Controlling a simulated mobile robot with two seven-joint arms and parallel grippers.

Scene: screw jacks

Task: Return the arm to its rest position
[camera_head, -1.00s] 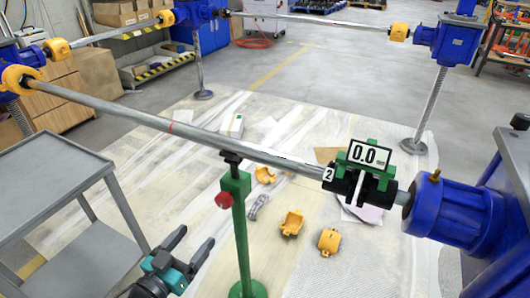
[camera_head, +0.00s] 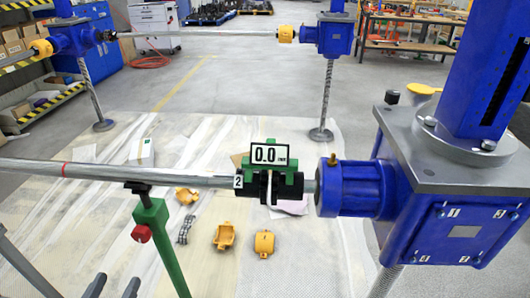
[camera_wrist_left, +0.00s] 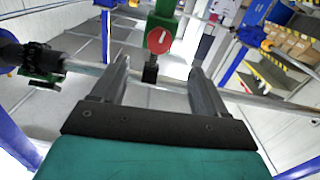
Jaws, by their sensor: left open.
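My left gripper (camera_head: 114,284) shows only by its two fingertips at the bottom left edge of the head view. It is open and empty, below and apart from the long grey shaft (camera_head: 85,172). In the left wrist view its spread fingers (camera_wrist_left: 160,70) have nothing gripped between them. Beyond them stand the shaft and the green support stand (camera_wrist_left: 163,17) with its red knob (camera_wrist_left: 159,40). The rest of the left arm is out of the head view. My right gripper is in neither view.
The green stand (camera_head: 163,245) props the shaft close to my left gripper. A display reading 0.0 (camera_head: 269,155) sits on a clamp beside the blue screw jack (camera_head: 440,215) at right. Several yellow coupling covers (camera_head: 264,244) lie on the floor sheet. Open floor lies behind.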

